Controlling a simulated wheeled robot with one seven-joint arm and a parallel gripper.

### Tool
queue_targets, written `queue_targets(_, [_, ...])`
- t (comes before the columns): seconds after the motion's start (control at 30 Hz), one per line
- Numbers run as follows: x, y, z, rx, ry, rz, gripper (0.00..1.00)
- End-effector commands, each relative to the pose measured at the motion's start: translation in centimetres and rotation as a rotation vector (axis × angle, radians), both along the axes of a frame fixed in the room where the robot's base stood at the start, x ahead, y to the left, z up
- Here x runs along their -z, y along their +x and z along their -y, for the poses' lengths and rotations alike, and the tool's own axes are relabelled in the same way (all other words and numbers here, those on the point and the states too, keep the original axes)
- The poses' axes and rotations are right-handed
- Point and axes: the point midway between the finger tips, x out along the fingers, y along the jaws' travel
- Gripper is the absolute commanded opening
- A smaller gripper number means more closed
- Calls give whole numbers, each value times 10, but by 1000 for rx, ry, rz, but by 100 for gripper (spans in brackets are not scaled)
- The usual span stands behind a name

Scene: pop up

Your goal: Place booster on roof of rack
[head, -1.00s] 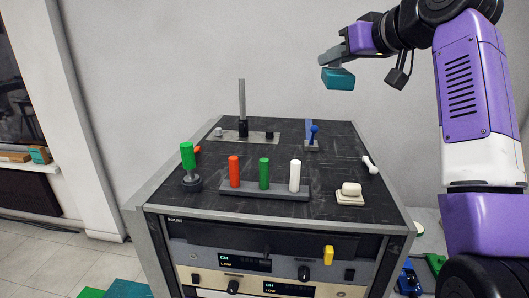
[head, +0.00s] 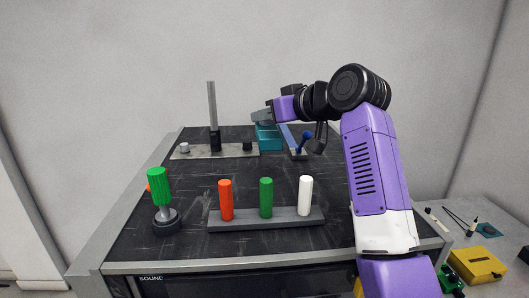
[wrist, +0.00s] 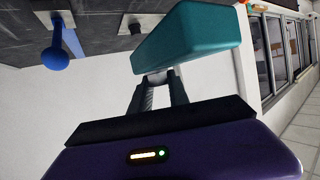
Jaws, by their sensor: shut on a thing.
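The booster seems to be the teal block (head: 268,139), held in my gripper (head: 262,121) over the far part of the black rack roof (head: 195,205). In the wrist view the teal block (wrist: 190,45) sits at the tips of my shut gripper (wrist: 158,82). Its base looks close to the roof, but I cannot tell whether they touch. It appears between the grey plate with the upright rod (head: 213,120) and the blue lever (head: 303,141).
A stand with red, green and white pegs (head: 265,219) is near the roof's front edge. A green-handled knob (head: 161,200) stands at left. The roof's middle is mostly clear. A yellow box (head: 480,263) lies low at right.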

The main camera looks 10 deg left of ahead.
Motion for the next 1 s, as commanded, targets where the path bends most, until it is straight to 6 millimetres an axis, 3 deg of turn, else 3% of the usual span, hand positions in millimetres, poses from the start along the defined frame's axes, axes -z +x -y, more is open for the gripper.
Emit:
queue_targets(0.2, [43,-1,0,-1,0,-2,0])
queue_targets(0.47, [61,0,-1,-1,0,0,0])
queue_targets(0.7, [93,-1,-1,-2,0,-2,0])
queue_targets(1.0, [100,0,0,-1,0,1,0])
